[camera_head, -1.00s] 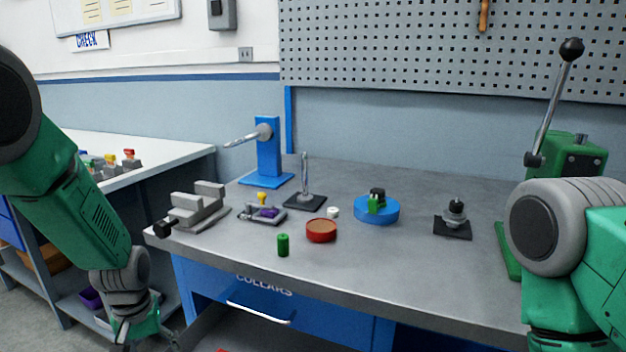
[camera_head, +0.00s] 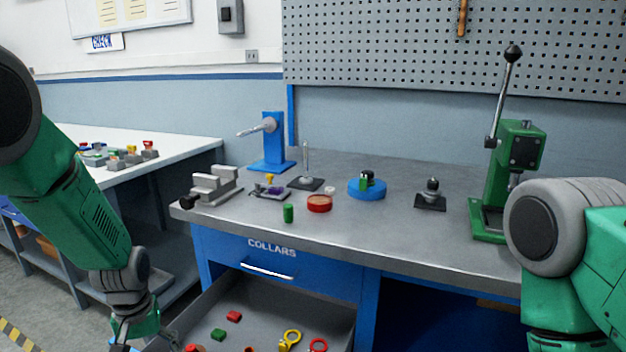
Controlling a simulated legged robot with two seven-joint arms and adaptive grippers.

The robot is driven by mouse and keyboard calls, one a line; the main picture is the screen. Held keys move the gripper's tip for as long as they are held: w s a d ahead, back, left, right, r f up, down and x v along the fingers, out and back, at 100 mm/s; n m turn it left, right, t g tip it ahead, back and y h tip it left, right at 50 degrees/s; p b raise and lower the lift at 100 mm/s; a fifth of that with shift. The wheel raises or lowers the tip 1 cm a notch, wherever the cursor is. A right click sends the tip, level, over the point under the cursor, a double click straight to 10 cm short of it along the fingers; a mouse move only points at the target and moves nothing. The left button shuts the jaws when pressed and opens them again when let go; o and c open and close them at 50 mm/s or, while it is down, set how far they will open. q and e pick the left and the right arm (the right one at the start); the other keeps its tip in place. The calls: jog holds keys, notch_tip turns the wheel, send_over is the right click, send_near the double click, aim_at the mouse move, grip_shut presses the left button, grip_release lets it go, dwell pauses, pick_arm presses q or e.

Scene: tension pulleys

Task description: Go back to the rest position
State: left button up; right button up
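My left arm comes in from the left, and my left gripper (camera_head: 124,340) is low at the bottom edge, left of the open drawer. Its fingertips are cut off, so its opening does not show. My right arm shows at the right edge, and its gripper is out of view. The grey workbench (camera_head: 420,235) stands ahead, bearing a vise (camera_head: 212,187), a blue stand (camera_head: 272,145), a green cylinder (camera_head: 288,213), a red round dish (camera_head: 319,203), a blue round base (camera_head: 367,190) and a small black fixture (camera_head: 431,196).
The open drawer (camera_head: 205,310), under the COLLARS label, juts out at the front and holds several small coloured parts. A green lever press (camera_head: 515,160) stands at the bench's right, close to my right arm. A white side table (camera_head: 165,150) is at the left.

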pick_arm(q)
jog(key=s+d+f+m+b, duration=0.1)
jog(key=s+f+m+b, duration=0.1)
jog(key=s+f, duration=1.1)
jog(key=s+d+f+m+b, duration=0.1)
jog(key=s+f, duration=0.1)
jog(key=s, duration=0.6)
jog(key=s+d+f+m+b, duration=0.1)
jog(key=s+f+m, duration=0.1)
jog(key=s, duration=0.7)
jog(key=shift+d+f+t+b, duration=0.25)
jog(key=shift+d+t+b, duration=0.05)
jog(key=shift+b, duration=0.1)
